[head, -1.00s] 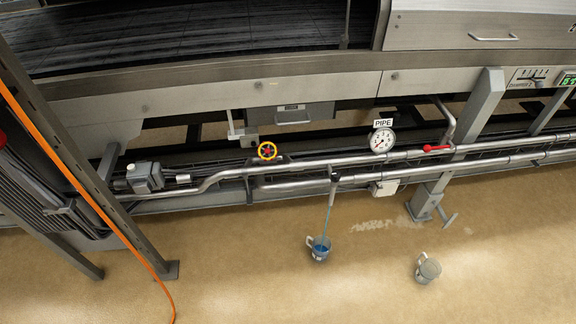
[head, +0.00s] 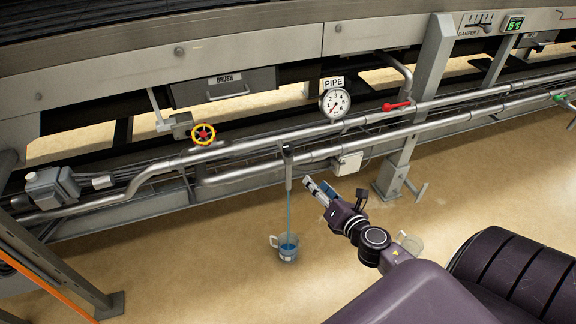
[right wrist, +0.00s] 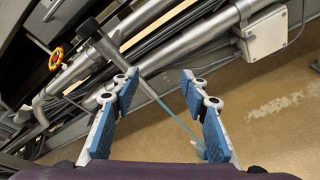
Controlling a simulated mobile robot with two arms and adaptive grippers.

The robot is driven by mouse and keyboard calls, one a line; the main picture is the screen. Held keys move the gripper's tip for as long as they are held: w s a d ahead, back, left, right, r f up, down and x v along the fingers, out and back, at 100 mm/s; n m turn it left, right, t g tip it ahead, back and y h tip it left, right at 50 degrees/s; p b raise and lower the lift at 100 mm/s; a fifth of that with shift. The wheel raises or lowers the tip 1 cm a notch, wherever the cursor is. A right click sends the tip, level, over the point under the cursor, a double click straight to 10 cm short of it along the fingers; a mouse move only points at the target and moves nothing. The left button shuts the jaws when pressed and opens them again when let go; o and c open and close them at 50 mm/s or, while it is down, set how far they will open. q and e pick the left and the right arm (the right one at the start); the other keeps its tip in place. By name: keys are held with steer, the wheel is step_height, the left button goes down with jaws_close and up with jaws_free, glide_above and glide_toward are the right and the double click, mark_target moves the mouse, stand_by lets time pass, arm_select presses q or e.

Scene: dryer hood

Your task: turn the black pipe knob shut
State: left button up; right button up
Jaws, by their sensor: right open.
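A short black knob (head: 287,149) sits on top of a grey spout on the lower steel pipe. In the right wrist view the dark knob (right wrist: 89,29) shows at the upper left, beyond the fingers. A thin blue stream (head: 290,213) runs from the spout down into a clear mug (head: 286,247) on the floor, which holds blue liquid. My right gripper (head: 318,190) is open and empty, to the right of the spout and apart from it in the head view. In the right wrist view its two blue-padded fingers (right wrist: 156,85) stand wide apart. My left gripper is not in view.
A yellow and red hand wheel (head: 203,134), a round PIPE gauge (head: 335,102) and a red lever (head: 397,106) are along the pipes. A white box (head: 348,164) hangs right of the spout.

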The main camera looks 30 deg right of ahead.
mark_target(292, 151)
steer(key=w+a+r+n+t+y, duration=0.1)
steer(key=r+n, duration=0.2)
steer(key=a+r+n+t+y+b, duration=0.1)
steer(key=r+n, duration=0.2)
steer(key=w+a+r+n+y+b, duration=0.1)
steer(key=r+n, duration=0.2)
steer(key=shift+w+a+r+n+t, duration=0.25)
steer(key=shift+w+a+n+t, duration=0.05)
steer(key=shift+a+t, duration=0.1)
steer(key=w, duration=0.3)
steer(key=shift+r, duration=0.1)
steer(key=w, duration=0.3)
steer(key=shift+w+p, duration=0.1)
steer(key=shift+p, duration=0.3)
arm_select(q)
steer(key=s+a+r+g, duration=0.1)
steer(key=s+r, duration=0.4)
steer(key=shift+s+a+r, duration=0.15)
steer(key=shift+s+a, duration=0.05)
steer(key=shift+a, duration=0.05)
arm_select(e)
steer(key=shift+w+f, duration=0.2)
steer(key=shift+w, duration=0.45)
steer(key=shift+c, duration=0.3)
jaws_close()
